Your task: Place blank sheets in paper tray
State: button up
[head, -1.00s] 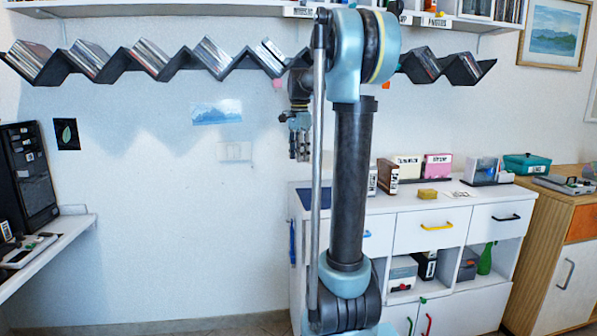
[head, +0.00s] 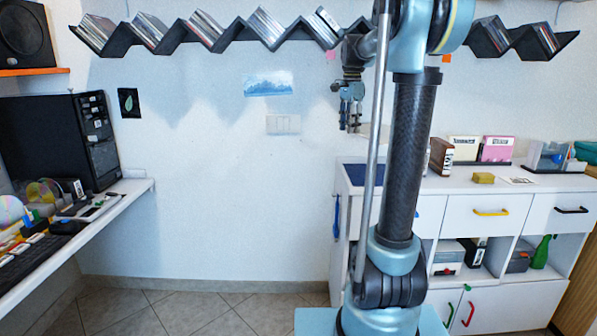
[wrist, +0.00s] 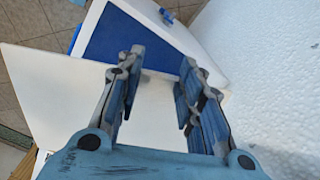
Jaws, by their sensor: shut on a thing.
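My gripper (head: 350,128) is in front of the wall, left of and above the white cabinet, with its fingers pointing down. In the wrist view its fingers (wrist: 160,62) stand apart, shut on blank white sheets (wrist: 50,90). The sheets spread flat beneath the fingers and stick out to the left. Their contact with the fingertips is partly hidden. A flat blue rectangle (wrist: 125,40) shows past the fingertips, on the cabinet top; it also shows in the head view (head: 365,175). I cannot tell whether it is the paper tray, and no other tray is clearly seen.
The white cabinet (head: 455,190) carries boxes and a yellow block (head: 484,178). On the left, a white desk (head: 118,205) holds a black computer case (head: 65,140), discs and small items. A zigzag disc shelf (head: 230,42) runs above. The tiled floor between is clear.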

aim_at(347, 173)
notch_tip(347, 173, down, 16)
jog(key=shift+f, duration=0.1)
jog(key=shift+r, duration=0.3)
dwell(0.3)
jog(key=shift+r, duration=0.1)
